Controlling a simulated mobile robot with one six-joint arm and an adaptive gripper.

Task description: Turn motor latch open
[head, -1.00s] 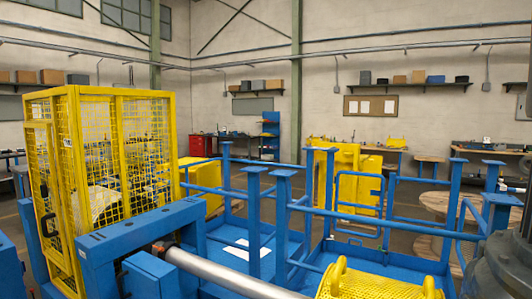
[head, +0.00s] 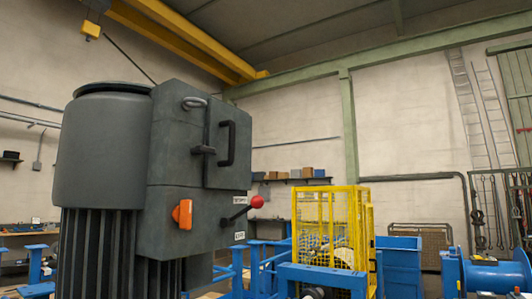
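A large dark grey motor (head: 102,150) with a finned lower body fills the left of the head view. A grey box (head: 180,135) is fixed to its side, with a door or cover (head: 228,170) that looks closed. A small dark latch (head: 203,150) sits at the left edge of this cover and sticks out sideways. A black pull handle (head: 228,143) is to the right of the latch. Below are an orange switch (head: 182,214) and a lever with a red ball knob (head: 256,202). My gripper is not in view.
A yellow mesh cage (head: 330,225) and blue frames (head: 320,278) stand right of the motor. A blue drum (head: 497,275) is at the far right. Yellow crane beams (head: 185,40) run overhead. The air right of the cover looks clear.

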